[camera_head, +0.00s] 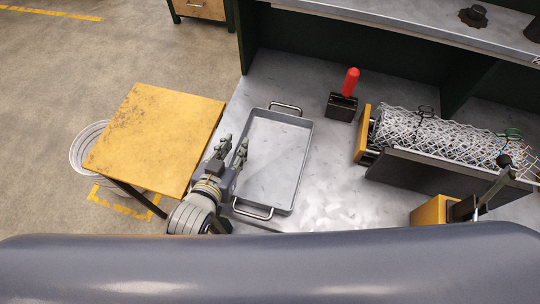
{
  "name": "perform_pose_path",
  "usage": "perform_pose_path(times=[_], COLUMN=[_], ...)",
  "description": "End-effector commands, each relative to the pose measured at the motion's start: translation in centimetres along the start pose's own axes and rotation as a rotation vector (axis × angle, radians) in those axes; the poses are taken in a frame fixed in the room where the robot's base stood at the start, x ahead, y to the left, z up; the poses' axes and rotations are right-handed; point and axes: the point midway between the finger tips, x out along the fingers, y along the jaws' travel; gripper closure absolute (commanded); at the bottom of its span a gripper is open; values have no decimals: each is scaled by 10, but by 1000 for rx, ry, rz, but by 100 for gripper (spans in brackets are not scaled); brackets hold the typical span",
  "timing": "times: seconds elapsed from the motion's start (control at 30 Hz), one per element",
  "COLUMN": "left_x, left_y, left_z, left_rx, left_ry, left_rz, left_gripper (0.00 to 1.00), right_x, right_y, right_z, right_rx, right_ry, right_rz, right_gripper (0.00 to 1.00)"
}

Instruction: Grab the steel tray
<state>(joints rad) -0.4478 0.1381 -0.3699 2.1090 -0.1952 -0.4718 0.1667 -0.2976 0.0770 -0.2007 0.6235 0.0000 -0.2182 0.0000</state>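The steel tray (268,160) lies flat on the grey metal bench and looks empty. It is a shallow rectangle with a wire handle at its far end (286,107) and another at its near end (253,213). My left gripper (232,143) is at the tray's left long side, with its two fingers apart and pointing away from me. Its right finger overlaps the tray's left rim in the picture; I cannot tell whether it touches. The near handle is right of my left wrist. My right gripper is not in view.
A yellow square-topped stand (155,135) is close on the left. Right of the tray are a black block with a red handle (350,83) and a chainlink mesh roll (440,138) in a dark trough. Bare bench (335,165) lies between. A shelf (400,28) overhangs the back.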

Motion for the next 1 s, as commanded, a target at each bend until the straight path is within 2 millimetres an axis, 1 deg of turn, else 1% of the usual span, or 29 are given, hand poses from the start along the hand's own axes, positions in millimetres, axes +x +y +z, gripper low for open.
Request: perform_pose_path(times=[0.03, 0.1, 0.37, 0.4, 0.47, 0.5, 1.0], left_x=[6, 11, 13, 13, 13, 13, 12], left_y=[0, 0, 1, 1, 1, 1, 1], left_z=[-1, 0, 0, 0, 0, 0, -5], left_rx=[0, 0, -1, 0, 0, 0, -2], left_ry=[2, 1, 1, 1, 1, 1, 7], left_rz=[0, 0, 0, 0, 0, 0, 1], left_gripper=[73, 73, 73, 82, 96, 100, 100], right_x=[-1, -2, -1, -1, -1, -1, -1], right_y=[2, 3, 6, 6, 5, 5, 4], right_z=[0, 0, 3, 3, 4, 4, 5], right_rx=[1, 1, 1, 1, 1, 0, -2], right_ry=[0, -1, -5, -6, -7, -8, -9], right_rz=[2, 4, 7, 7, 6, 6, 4], right_gripper=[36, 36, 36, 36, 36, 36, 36])
